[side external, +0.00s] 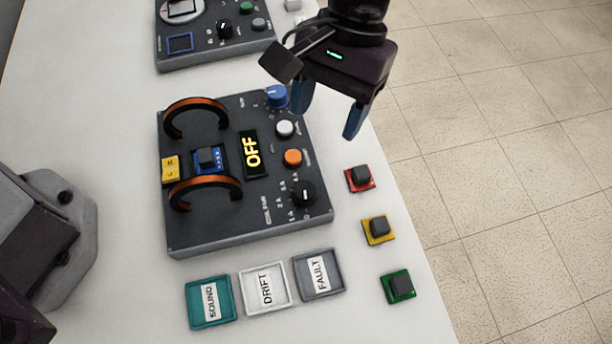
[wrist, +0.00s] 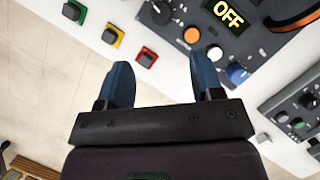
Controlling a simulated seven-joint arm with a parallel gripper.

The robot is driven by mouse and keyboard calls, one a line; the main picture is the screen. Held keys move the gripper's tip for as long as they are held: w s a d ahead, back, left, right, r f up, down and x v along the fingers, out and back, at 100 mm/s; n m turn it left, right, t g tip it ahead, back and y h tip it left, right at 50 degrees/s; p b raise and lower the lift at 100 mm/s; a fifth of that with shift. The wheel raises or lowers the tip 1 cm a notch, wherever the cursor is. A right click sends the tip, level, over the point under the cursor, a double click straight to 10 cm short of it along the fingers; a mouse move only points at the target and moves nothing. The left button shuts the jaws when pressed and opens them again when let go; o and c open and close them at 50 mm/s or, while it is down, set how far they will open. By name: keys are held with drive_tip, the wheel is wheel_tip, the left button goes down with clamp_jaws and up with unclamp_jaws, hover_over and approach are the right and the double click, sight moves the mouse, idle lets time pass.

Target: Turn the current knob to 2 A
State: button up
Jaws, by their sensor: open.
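The dark panel box (side external: 225,230) lies on the white table with two copper coils (side external: 196,112) on it. Its display (side external: 253,152) reads OFF. The black current knob (side external: 304,194) sits at the panel's lower right corner, with printed marks around its left side. In the wrist view the black knob (wrist: 160,12) is at the top, beyond my fingertips. My gripper (side external: 327,113) is open and empty, above the table near the panel's upper right. It also shows in the wrist view (wrist: 165,72). The fingers are apart from the knob.
A blue knob (side external: 277,97), a white button (side external: 285,128) and an orange button (side external: 292,157) line the panel's right side. Red (side external: 360,178), yellow (side external: 378,229) and green (side external: 397,286) blocks stand right of it. Labelled trays (side external: 264,287) lie in front. Another panel (side external: 215,50) is behind.

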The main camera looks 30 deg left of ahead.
sight(305, 189)
drive_tip(key=x, duration=1.3)
drive_tip(key=shift+r, duration=0.1)
drive_tip(key=c, duration=0.9)
